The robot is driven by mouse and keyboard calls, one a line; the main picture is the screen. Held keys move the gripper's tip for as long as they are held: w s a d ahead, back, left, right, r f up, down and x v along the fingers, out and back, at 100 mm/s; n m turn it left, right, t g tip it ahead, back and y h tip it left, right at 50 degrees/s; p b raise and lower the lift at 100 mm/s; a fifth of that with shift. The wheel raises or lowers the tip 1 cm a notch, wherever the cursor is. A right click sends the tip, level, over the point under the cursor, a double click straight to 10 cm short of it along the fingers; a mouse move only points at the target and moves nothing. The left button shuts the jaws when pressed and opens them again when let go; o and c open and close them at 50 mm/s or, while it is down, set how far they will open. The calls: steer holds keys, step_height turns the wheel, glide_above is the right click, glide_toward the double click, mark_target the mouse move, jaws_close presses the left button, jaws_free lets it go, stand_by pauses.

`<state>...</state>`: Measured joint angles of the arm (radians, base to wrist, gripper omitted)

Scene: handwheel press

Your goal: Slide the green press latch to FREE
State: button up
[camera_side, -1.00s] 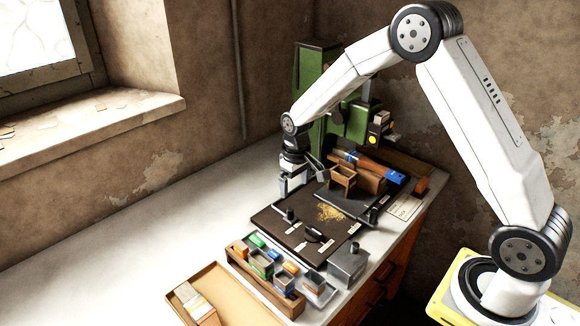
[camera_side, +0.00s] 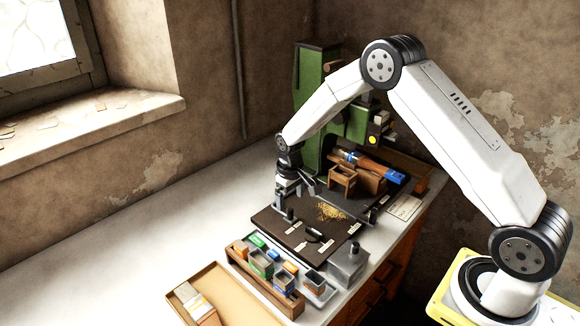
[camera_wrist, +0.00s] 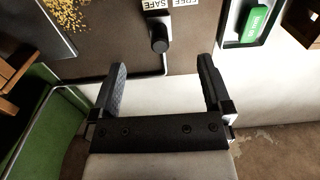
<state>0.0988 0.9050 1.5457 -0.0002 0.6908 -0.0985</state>
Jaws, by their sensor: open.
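The latch appears as a black knob (camera_wrist: 159,38) on a dark board beside labels reading SAFE and FREE (camera_wrist: 172,4). It is black here, not green. In the side view the knob (camera_side: 290,214) stands at the board's left edge. The green press (camera_side: 317,95) stands behind the board, and a green part shows at left in the wrist view (camera_wrist: 45,120). My gripper (camera_wrist: 162,68) is open and empty. In the wrist view its fingers lie either side of the knob's line, with the knob beyond the tips. In the side view my gripper (camera_side: 280,203) is close beside the knob.
A tray (camera_side: 240,262) with small coloured blocks and cups stands in front of the board. A grey box (camera_side: 347,262) stands at its right. A wooden stool-like piece (camera_side: 343,178) and shavings (camera_side: 330,211) lie behind. The bench left of the board is clear.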

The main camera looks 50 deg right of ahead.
mark_target(290, 209)
steer(key=shift+f, duration=2.65)
jaws_close()
